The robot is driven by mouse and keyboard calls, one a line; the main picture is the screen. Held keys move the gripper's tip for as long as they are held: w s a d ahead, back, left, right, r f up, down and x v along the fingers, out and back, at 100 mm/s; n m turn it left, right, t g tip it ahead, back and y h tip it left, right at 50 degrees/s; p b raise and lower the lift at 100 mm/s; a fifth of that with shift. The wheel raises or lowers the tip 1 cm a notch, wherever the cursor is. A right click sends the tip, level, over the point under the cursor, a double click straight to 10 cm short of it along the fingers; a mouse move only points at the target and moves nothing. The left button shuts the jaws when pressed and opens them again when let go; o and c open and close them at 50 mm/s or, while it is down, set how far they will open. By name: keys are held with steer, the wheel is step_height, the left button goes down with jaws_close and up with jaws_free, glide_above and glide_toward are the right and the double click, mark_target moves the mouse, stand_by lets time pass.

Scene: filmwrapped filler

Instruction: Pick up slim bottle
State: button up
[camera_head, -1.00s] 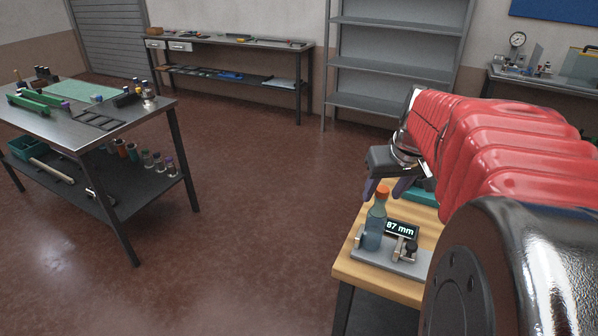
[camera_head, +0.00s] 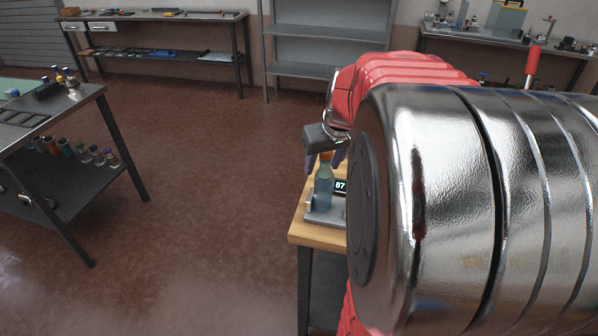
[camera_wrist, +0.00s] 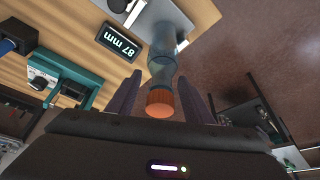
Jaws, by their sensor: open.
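The slim bottle (camera_head: 323,186) is blue-green with an orange cap. It stands upright on a grey fixture (camera_head: 325,216) at the near corner of a wooden bench. In the wrist view the bottle (camera_wrist: 163,50) extends away from me, with its orange cap (camera_wrist: 160,103) between my finger tips. My gripper (camera_head: 326,160) is above the bottle, with its open fingers reaching down on either side of the cap. The wrist view shows my gripper (camera_wrist: 160,95) with a finger apart from the cap on each side.
A display (camera_wrist: 119,42) reading 87 mm stands beside the bottle. A teal device (camera_wrist: 65,80) is on the same wooden bench (camera_head: 312,236). A steel workbench (camera_head: 60,121) with several bottles on its lower shelf is at left. Open floor lies between.

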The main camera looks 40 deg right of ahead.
steer(key=shift+c, duration=0.4)
jaws_close()
